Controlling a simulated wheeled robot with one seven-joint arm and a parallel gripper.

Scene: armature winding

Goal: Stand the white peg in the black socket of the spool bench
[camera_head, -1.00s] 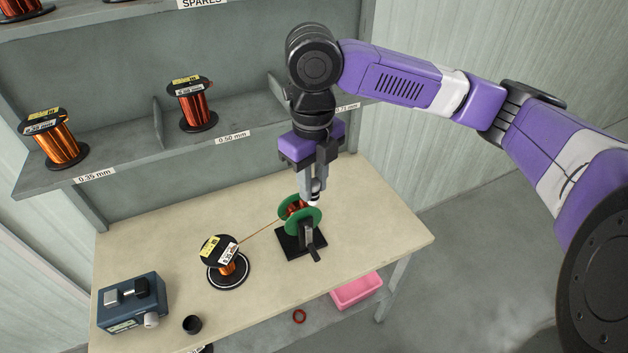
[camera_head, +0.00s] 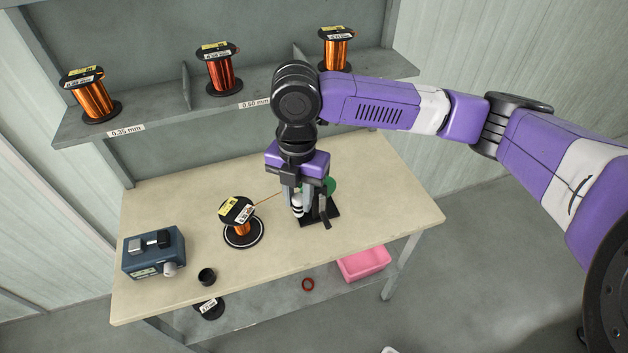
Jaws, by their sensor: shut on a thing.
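My gripper (camera_head: 300,198) points down over the middle of the bench, just left of the green-flanged winder. It is shut on a white peg (camera_head: 297,211) with dark bands, mostly hidden between the fingers. The peg looks roughly upright; I cannot tell how far it is above the bench top. A small black round socket (camera_head: 207,277) with an open top stands near the front edge of the bench (camera_head: 365,222), to the left of and nearer than my gripper.
A spool of copper wire (camera_head: 238,222) on a round base stands between gripper and socket; its wire runs to the winder (camera_head: 330,187). A blue-grey device (camera_head: 154,253) is left of the socket. A pink bin (camera_head: 363,264) sits below. The bench's right side is clear.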

